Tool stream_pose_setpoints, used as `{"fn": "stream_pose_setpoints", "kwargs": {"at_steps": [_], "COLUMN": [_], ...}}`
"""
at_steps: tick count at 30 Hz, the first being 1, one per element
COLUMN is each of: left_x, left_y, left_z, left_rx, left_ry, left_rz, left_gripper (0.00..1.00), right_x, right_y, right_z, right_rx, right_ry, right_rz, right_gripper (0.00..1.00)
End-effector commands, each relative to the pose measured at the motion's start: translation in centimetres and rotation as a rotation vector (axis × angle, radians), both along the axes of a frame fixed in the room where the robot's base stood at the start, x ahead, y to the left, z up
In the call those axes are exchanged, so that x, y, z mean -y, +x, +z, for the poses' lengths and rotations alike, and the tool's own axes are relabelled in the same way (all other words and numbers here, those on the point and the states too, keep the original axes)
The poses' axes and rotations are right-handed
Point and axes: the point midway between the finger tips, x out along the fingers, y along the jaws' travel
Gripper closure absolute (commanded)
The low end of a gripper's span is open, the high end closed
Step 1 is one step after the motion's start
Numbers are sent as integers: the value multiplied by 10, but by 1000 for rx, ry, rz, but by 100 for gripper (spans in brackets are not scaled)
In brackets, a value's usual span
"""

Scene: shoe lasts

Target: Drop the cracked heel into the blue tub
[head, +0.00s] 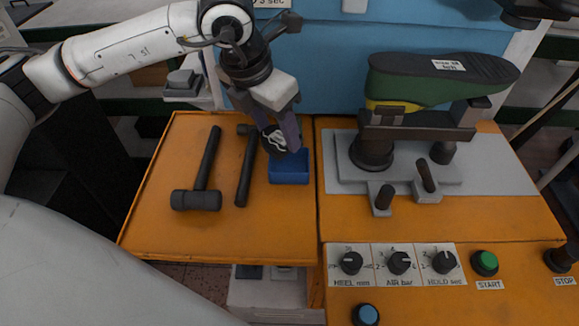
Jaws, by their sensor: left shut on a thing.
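My left gripper (283,137) points down over the back of the orange bench's left half. It is shut on a dark heel (276,141) with pale marks on its face, which look like the crack. The heel is at the back left of the blue tub (289,168) in the picture and covers part of its rim. I cannot tell whether the heel touches the tub. The tub is a small open box on the bench; most of its inside is hidden.
Two black hammers (197,199) (246,168) lie left of the tub. Right of it stands a press fixture (415,132) with a green shoe last (428,86) on top. A panel with knobs (399,263) and a green START button (484,263) is in front.

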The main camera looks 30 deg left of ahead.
Motion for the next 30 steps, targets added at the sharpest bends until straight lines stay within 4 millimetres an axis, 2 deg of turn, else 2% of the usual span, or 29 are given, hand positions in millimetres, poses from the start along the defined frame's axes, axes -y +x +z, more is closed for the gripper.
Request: {"fn": "stream_pose_setpoints", "kwargs": {"at_steps": [2,3,7,15,19,30], "left_x": [0,0,0,0,0,-6], "left_y": [0,0,0,0,-2,-22], "left_z": [1,1,1,1,10,76], "left_rx": [0,0,0,0,2,4], "left_ry": [0,0,0,0,-1,-1], "left_rz": [0,0,0,0,0,-1], "left_gripper": [70,46,26,26,26,26], "right_x": [0,0,0,0,0,0], "right_y": [0,0,0,0,0,0], "right_z": [0,0,0,0,-1,-5], "right_rx": [0,0,0,1,1,1], "right_ry": [0,0,0,0,0,0], "right_rz": [0,0,0,0,0,0], "right_gripper": [69,69,69,69,69,69]}}
